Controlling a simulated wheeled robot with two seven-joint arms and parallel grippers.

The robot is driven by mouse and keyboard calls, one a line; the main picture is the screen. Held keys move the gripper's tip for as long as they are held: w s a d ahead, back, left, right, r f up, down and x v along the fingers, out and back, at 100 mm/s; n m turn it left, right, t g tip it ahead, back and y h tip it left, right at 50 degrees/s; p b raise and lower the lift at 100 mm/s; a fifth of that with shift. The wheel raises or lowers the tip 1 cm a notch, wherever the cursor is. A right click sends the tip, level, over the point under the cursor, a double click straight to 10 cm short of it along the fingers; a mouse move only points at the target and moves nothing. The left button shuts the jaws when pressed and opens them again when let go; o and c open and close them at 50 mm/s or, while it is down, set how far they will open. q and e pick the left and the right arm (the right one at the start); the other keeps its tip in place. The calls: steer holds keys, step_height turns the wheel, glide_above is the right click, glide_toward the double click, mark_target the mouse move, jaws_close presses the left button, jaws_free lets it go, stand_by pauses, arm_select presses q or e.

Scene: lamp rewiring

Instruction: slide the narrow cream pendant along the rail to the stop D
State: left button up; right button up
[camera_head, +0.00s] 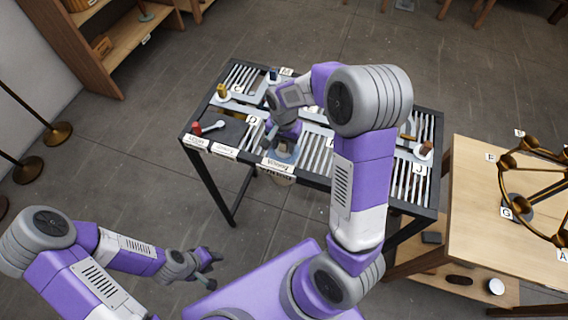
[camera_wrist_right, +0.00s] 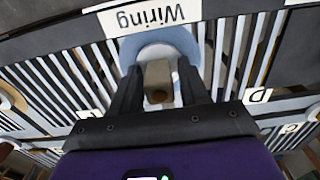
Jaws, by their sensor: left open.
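My right gripper (camera_wrist_right: 160,72) is at the table's front side, above the "Wiring" label. In the right wrist view its dark fingers stand on either side of a cream block (camera_wrist_right: 157,72) with a brown round end. I cannot tell whether they press on it. The block stands over a pale round disc (camera_wrist_right: 165,40), also seen in the head view (camera_head: 284,152). I cannot tell whether the block belongs to the narrow cream pendant. The D label (camera_wrist_right: 259,95) is right of the gripper there, and left of it in the head view (camera_head: 252,120). My left gripper (camera_head: 213,268) is open and empty, away from the table.
The slatted black-framed table holds a red knob (camera_head: 196,127), a yellow knob (camera_head: 222,90) and a copper-brown knob (camera_head: 426,148). My right arm hides part of the table. A wooden table (camera_head: 475,215) with a brass ring frame (camera_head: 506,163) stands at the right.

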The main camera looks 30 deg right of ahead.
steer(key=c, duration=0.6)
steer(key=w+d, duration=0.3)
steer(key=w+d+p, duration=0.1)
steer(key=w+d, duration=0.2)
steer(key=d, duration=0.1)
steer(key=w+d+p, duration=0.1)
steer(key=w+d, duration=0.2)
steer(key=shift+d, duration=0.35)
steer(key=shift+c, duration=0.2)
steer(key=shift+w+a, duration=0.1)
steer(key=shift+w, duration=0.05)
steer(key=shift+w+a+p, duration=0.55)
steer(key=shift+w+a, duration=0.95)
steer(key=shift+w, duration=0.25)
steer(key=shift+w+a+p, duration=0.55)
steer(key=shift+w+a, duration=0.95)
steer(key=shift+w, duration=0.25)
steer(key=shift+w+a+p, duration=0.55)
steer(key=shift+w+a, duration=0.95)
steer(key=shift+w, duration=0.25)
steer(key=o, duration=1)
steer(key=shift+o, duration=0.2)
